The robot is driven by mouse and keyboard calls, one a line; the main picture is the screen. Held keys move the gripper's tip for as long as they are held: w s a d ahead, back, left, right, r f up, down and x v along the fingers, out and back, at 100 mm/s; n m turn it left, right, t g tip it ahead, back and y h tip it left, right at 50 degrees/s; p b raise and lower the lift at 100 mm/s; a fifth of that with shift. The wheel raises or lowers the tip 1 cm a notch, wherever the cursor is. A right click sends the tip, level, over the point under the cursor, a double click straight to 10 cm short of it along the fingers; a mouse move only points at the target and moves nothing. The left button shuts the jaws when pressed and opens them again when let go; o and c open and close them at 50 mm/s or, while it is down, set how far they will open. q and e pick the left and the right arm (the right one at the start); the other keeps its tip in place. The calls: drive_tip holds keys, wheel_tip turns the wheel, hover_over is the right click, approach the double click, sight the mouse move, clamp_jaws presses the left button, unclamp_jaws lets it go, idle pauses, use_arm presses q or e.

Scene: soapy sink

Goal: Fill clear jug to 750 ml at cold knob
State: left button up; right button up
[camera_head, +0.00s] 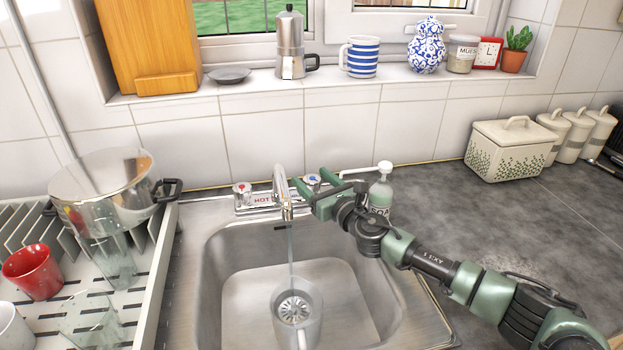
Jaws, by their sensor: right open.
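The clear jug (312,325) stands in the sink under the tap, over the drain; its water level cannot be read from here. The metal tap (282,190) has a thin stream of water (291,255) running down toward the jug. The cold knob (312,179), white with a blue mark, is right of the spout. My right gripper (311,183) is open, with its green fingers on either side of the cold knob; I cannot tell whether they touch it. The hot knob (242,189) has a red mark and sits left of the spout. My left gripper is out of view.
A soap bottle (380,195) stands just behind my right wrist. The dark counter (530,230) at right is mostly clear. A patterned bread box (508,150) stands at the back.

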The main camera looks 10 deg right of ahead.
sight(317, 184)
drive_tip(key=v, duration=0.7)
